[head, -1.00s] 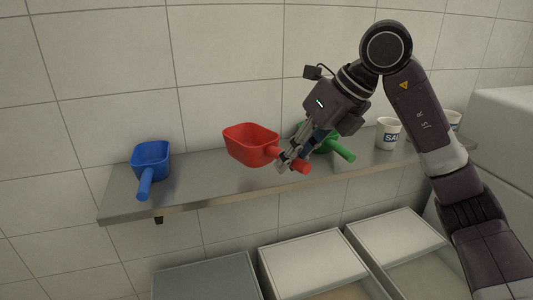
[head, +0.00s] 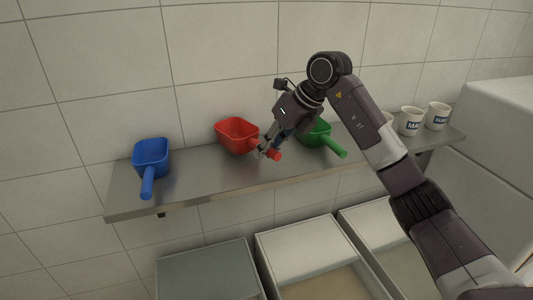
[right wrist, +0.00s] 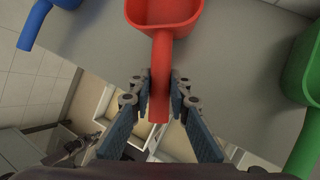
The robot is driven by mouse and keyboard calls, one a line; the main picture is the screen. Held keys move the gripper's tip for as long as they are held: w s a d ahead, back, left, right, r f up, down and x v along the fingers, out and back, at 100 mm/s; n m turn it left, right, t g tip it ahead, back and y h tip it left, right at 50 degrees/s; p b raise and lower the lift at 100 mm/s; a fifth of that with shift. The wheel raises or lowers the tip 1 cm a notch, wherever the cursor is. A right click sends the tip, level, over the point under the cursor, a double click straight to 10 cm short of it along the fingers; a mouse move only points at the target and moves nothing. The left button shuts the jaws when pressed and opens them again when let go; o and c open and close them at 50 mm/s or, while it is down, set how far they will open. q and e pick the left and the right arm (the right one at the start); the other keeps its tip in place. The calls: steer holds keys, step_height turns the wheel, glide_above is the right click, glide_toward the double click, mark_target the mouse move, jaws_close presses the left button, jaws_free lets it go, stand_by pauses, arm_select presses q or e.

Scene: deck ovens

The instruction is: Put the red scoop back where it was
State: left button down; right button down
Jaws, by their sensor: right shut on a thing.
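The red scoop (head: 237,134) is over the metal shelf (head: 195,184), between the blue scoop (head: 151,156) and the green scoop (head: 318,133). My right gripper (head: 264,152) is shut on the red scoop's handle. In the right wrist view the red handle (right wrist: 160,80) runs between the two fingertips (right wrist: 160,88), with the bowl beyond them. I cannot tell whether the bowl touches the shelf or hangs just above it.
Labelled white cups (head: 410,121) stand on the right part of the shelf, one partly behind my right arm. Open bins (head: 300,245) stand below the shelf. A pale box-shaped unit (head: 500,135) is at the right. The shelf is clear between the blue and red scoops.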

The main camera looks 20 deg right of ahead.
steer(key=shift+a+f, duration=0.1)
steer(key=shift+f, duration=0.5)
steer(key=shift+f+p, duration=0.2)
steer(key=shift+p, duration=0.35)
steer(key=shift+w+f, duration=0.15)
steer(key=shift+f, duration=0.15)
steer(key=c, duration=1.8)
jaws_free()
steer(key=shift+f, duration=0.1)
steer(key=shift+b+v, duration=1.35)
steer(key=shift+v, duration=4.7)
